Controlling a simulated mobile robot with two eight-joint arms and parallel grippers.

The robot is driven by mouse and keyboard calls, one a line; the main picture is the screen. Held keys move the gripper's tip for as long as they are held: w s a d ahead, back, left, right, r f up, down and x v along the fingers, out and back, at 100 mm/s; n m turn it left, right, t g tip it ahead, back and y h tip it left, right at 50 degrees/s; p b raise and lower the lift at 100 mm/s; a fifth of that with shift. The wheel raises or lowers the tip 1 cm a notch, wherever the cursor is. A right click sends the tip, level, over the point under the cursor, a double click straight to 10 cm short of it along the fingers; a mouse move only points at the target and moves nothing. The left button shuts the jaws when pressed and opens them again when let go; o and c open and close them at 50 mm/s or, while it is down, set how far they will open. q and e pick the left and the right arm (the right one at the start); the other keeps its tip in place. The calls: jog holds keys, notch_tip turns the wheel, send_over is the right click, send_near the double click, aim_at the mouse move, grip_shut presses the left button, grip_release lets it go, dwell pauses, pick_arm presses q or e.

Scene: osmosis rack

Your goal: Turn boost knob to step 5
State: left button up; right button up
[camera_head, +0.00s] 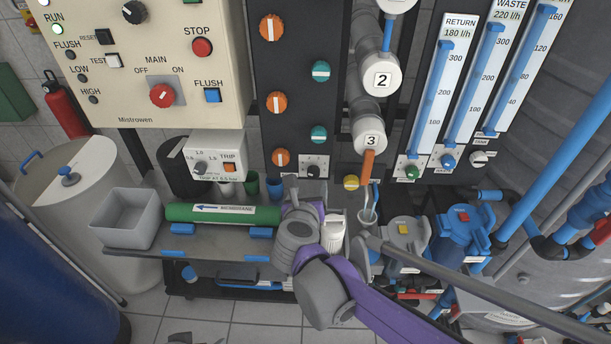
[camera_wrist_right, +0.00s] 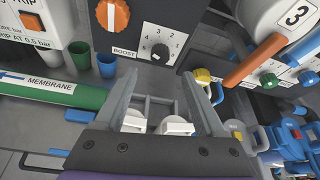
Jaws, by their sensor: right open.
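The boost knob (camera_wrist_right: 160,52) is a small black knob on a white plate marked BOOST, with small numbers around it. The step it points to is too small to tell. In the head view the boost knob (camera_head: 314,171) sits low on the dark panel, right of the lowest orange knob. My right gripper (camera_wrist_right: 160,82) is open, its two fingers pointing toward the knob from below and in front, apart from it. In the head view my right gripper (camera_head: 304,188) is just below the knob plate, its fingers partly hidden by the wrist.
A green membrane tube (camera_head: 222,213) and grey bin (camera_head: 128,217) lie left on the shelf. An orange valve handle (camera_head: 367,167) and yellow knob (camera_head: 351,183) stand close right of the boost knob. White-capped containers (camera_wrist_right: 175,126) show between my gripper's fingers.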

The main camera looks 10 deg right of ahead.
aim_at(313, 174)
jog(key=x, duration=0.8)
jog(key=shift+w+d+f, duration=0.15)
jog(key=shift+w+f, duration=0.05)
jog(key=shift+w, duration=0.15)
grip_shut()
